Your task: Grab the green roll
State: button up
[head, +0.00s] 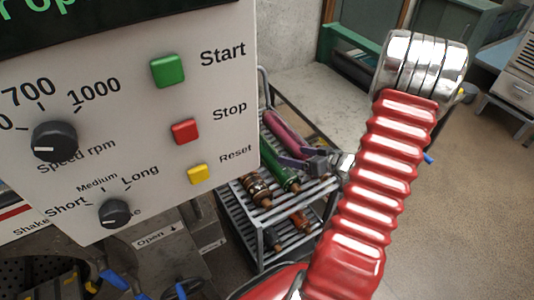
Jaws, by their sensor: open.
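The green roll (272,160) lies slanting on the top rack of a metal cart, between a pink-purple roll (288,133) and a brown roll (257,189). The control panel hides part of its far end. My gripper (291,157) is at the end of my red arm, over the cart's top rack. It is open, and its dark fingers overlap the green and pink rolls in the picture. I cannot tell whether they touch either roll. The gripper is small here and partly covers both rolls.
The slatted metal cart (268,219) has a lower shelf holding orange-brown rolls (299,221). A large control panel (110,130) with Start, Stop and Reset buttons stands close on the left. Open floor (470,210) lies to the right, with a grey cabinet (515,75) beyond.

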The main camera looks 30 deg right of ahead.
aim_at(275, 151)
jog(key=x, duration=0.7)
jog(key=shift+w+a+f, duration=0.1)
jog(key=shift+w+f, duration=0.1)
jog(key=shift+w, duration=0.05)
jog(key=shift+x, duration=2.6)
jog(key=shift+a+r, duration=0.1)
jog(key=shift+a, duration=0.1)
jog(key=shift+r, duration=0.1)
jog(key=c, duration=2)
